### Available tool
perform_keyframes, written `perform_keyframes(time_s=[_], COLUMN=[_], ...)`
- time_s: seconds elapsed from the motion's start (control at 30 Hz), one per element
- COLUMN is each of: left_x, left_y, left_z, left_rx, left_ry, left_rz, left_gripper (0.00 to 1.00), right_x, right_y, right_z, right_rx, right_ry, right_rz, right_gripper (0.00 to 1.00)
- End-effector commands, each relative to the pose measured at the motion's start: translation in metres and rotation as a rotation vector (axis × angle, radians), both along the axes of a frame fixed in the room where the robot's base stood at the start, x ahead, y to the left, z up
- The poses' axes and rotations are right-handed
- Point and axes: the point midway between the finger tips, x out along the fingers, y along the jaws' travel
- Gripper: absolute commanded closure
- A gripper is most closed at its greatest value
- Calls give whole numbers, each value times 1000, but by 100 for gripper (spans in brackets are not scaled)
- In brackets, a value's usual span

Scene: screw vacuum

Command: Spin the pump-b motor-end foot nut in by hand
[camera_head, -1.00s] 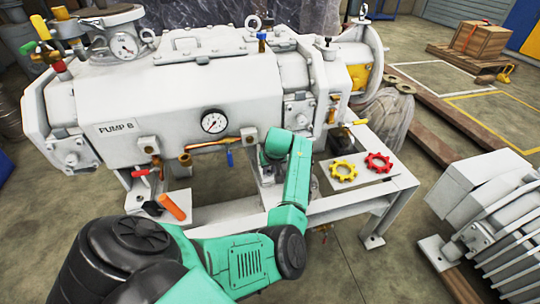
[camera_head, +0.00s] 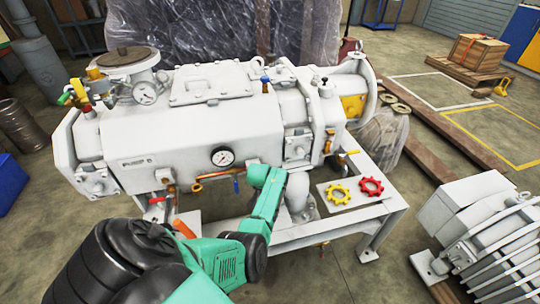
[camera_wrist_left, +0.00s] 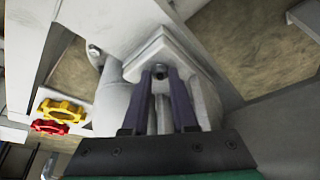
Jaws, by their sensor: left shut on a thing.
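Pump B (camera_head: 180,128) is a large white machine on a white frame (camera_head: 310,236). My left arm reaches in from the lower left, down at the pump's front side. My left gripper's tips are hidden in the head view. In the left wrist view, the two dark fingers of my left gripper (camera_wrist_left: 161,78) point at a white foot block (camera_wrist_left: 150,52) of the pump. A small dark nut (camera_wrist_left: 161,70) sits at that foot between the fingertips, and the gripper is shut on it. The nut's thread is too small to make out. My right gripper is not in view.
A yellow handwheel (camera_head: 339,194) and a red handwheel (camera_head: 371,186) lie on a plate right of the arm. A pressure gauge (camera_head: 222,156) and copper pipe are on the pump's front. A white finned machine (camera_head: 485,235) stands at the right.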

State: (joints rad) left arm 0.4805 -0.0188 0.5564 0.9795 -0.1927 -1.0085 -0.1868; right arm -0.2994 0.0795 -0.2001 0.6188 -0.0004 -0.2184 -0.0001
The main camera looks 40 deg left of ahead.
Motion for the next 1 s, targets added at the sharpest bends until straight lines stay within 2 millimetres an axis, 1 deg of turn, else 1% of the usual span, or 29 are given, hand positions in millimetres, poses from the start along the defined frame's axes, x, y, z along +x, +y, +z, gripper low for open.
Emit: perform_keyframes(time_s=[0.03,0.23,0.77,0.8,0.83,0.87,1.0], left_x=[-1,0,0,0,0,0,0], left_y=[2,2,2,2,2,2,2], left_z=[3,1,0,0,0,0,0], left_rx=[3,2,3,3,3,3,2], left_ry=[3,1,-1,-1,-1,-1,-1], left_rz=[-21,-87,-110,-110,-110,-110,-111], left_gripper=[100,100,100,59,47,44,44], right_x=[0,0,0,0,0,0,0], right_y=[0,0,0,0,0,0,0], right_z=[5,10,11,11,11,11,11], right_rx=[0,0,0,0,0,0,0], right_ry=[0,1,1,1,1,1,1], right_rz=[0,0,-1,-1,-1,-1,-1], right_gripper=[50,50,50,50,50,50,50])
